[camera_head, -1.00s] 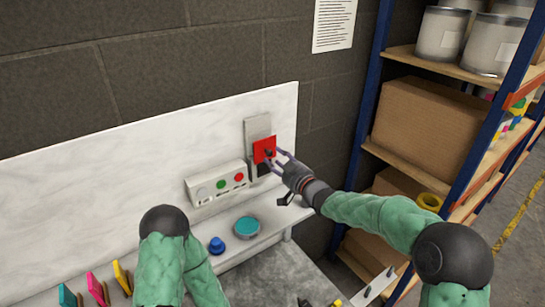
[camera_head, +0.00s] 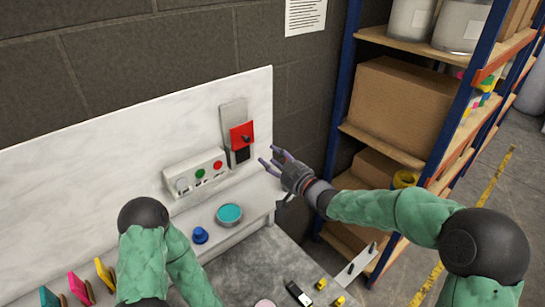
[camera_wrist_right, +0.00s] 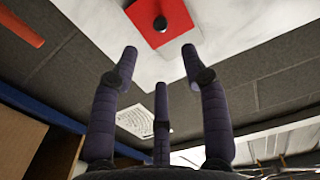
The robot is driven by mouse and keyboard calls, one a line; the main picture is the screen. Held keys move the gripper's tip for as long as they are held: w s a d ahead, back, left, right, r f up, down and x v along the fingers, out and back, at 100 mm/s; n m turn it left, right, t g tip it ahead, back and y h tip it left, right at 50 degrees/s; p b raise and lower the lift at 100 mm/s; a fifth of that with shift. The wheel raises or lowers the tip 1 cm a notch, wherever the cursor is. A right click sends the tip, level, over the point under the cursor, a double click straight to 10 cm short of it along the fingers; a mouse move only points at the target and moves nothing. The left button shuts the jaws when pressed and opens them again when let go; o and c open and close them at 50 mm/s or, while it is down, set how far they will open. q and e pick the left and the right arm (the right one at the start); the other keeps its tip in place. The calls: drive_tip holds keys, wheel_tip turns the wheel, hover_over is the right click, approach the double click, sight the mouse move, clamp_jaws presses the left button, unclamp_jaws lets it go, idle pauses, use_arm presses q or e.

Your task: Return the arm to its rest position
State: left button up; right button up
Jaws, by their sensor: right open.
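My right arm comes in from the right in the head view. Its gripper (camera_head: 270,160) is open and empty, just to the right of and apart from a red switch flap (camera_head: 242,136) on a grey wall plate (camera_head: 233,114). In the right wrist view the open fingers (camera_wrist_right: 158,75) point toward the red flap (camera_wrist_right: 160,20) with its black knob, and nothing is between them. My left arm shows at the lower left of the head view, but its gripper is out of view.
A control box (camera_head: 195,172) with green and red buttons sits left of the flap. A teal disc (camera_head: 229,214) and blue knob (camera_head: 200,235) are on the ledge. A shelf rack (camera_head: 340,90) with boxes stands close on the right. Coloured pieces (camera_head: 80,288) stand at the lower left.

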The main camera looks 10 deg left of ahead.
drive_tip(key=s+d+f+m+g+h, duration=0.1)
drive_tip(key=s+d+f+m+h, duration=0.15)
drive_tip(key=f, duration=0.75)
drive_tip(key=s+d+f+m+g+h, duration=0.2)
drive_tip(key=s+d+f, duration=0.15)
drive_tip(key=f, duration=0.65)
drive_tip(key=s+d+f+m+g+h, duration=0.15)
drive_tip(key=d+f, duration=0.25)
drive_tip(key=f, duration=0.5)
drive_tip(key=s+d+f+m+g+h, duration=0.1)
drive_tip(key=s+d+f+g, duration=0.1)
drive_tip(key=s+f, duration=0.4)
drive_tip(key=s+d+f+m+g+h, duration=0.1)
drive_tip(key=s+f, duration=0.5)
drive_tip(key=s, duration=0.7)
drive_tip(key=s+d+f+m+g, duration=0.3)
drive_tip(key=s+f+g, duration=0.2)
drive_tip(key=s, duration=0.4)
drive_tip(key=shift+s+d+f+h, duration=0.2)
drive_tip(key=shift+s+f+h, duration=0.15)
drive_tip(key=shift+f, duration=0.35)
